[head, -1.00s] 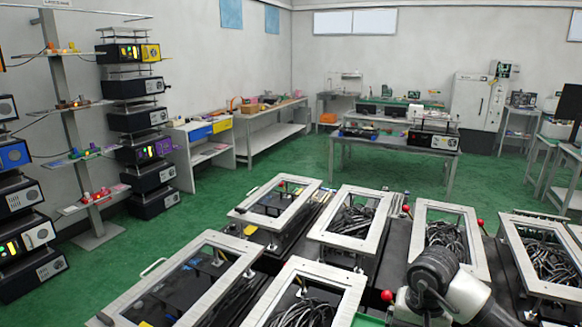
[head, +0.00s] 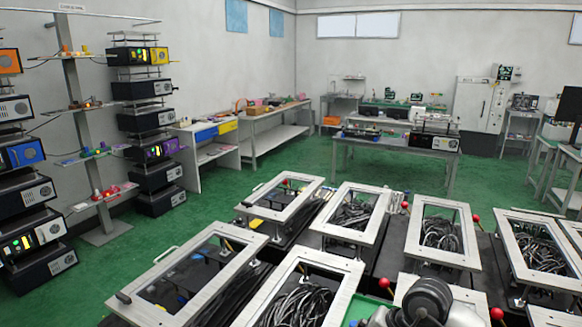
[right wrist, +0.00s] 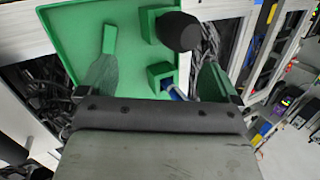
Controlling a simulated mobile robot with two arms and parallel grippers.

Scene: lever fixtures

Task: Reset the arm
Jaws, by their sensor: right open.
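In the right wrist view my right gripper (right wrist: 158,66) is open, its two fingers apart over a green tray (right wrist: 85,20). A black rounded knob (right wrist: 178,31) sticks out from a green block on the tray, ahead of the fingers and nearer the right one. A second green block (right wrist: 161,75) with a blue rod (right wrist: 176,92) lies between the fingers, close to the gripper's body. I cannot tell whether either finger touches anything. In the head view the green tray's edge (head: 362,310) shows at the bottom, beside my right arm. My left gripper is not in view.
Several grey-framed boxes with dark cables, such as one near the middle (head: 350,214), crowd the bench. Red ball knobs (head: 383,283) stand between them. A tall post with shelves (head: 75,120) and stacked devices (head: 150,120) are at the left. Green floor (head: 215,200) is open beyond.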

